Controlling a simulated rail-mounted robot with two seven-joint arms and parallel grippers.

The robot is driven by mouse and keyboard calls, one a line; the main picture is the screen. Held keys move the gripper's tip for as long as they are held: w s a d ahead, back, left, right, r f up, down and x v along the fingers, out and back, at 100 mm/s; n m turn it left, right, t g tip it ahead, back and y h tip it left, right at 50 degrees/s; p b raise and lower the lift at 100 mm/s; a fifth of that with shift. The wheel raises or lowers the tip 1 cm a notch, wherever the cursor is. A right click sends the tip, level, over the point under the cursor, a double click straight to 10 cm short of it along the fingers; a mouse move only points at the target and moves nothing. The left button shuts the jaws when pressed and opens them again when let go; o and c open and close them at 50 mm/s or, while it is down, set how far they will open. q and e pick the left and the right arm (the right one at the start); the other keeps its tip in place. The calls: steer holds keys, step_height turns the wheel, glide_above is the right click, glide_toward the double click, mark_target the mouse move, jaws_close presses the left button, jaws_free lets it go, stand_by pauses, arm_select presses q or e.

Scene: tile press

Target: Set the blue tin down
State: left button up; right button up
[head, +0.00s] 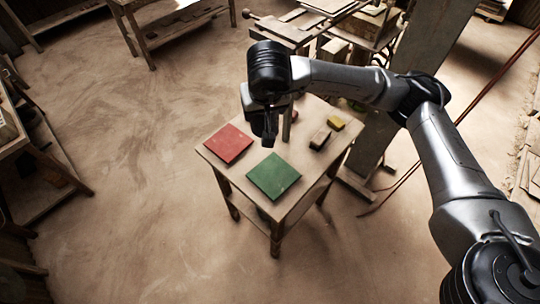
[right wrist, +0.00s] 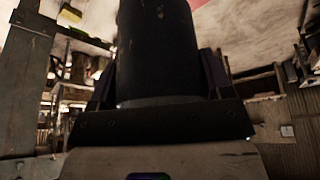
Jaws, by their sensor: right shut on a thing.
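A dark cylinder, which I take for the blue tin (right wrist: 158,45), stands large between the two fingers of my right gripper (right wrist: 160,85) in the right wrist view. It looks almost black in the shade, so its blue does not show. In the head view my right gripper (head: 269,136) points down over the small wooden table (head: 241,190), between a red tile (head: 228,143) and the back of a green tile (head: 273,176). The tin cannot be told apart from the dark gripper there. Whether it touches the table I cannot tell. My left gripper is not in view.
A dark block (head: 320,138) and a yellow block (head: 335,123) lie on the table's right part. A small red thing is partly hidden behind my gripper. A tall grey board (head: 411,95) stands just right of the table. Open floor lies left and in front.

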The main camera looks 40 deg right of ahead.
steer(key=w+d+f+m+g+h+b, duration=0.1)
steer(key=d+f+m+b, duration=0.2)
steer(key=d+f+b, duration=0.65)
steer(key=w+d+f+m+g+h+b, duration=0.15)
steer(key=d+f+m+b, duration=0.35)
steer(key=f+b, duration=0.8)
steer(key=shift+n+t+y, duration=0.35)
steer(key=shift+n+t, duration=0.1)
steer(key=shift+n, duration=0.15)
steer(key=shift+w+a+f+b, duration=0.4)
steer(key=shift+w+f+b, duration=0.55)
steer(key=shift+w+f, duration=0.95)
steer(key=shift+w+a+f+b, duration=0.35)
steer(key=shift+w+f+b, duration=0.65)
steer(key=shift+w+f, duration=0.9)
steer(key=shift+w+a+f+b, duration=0.4)
steer(key=shift+w+f+b, duration=0.55)
steer(key=shift+w+f, duration=0.95)
steer(key=shift+s, duration=0.1)
steer(key=shift+f, duration=0.1)
steer(key=o, duration=0.9)
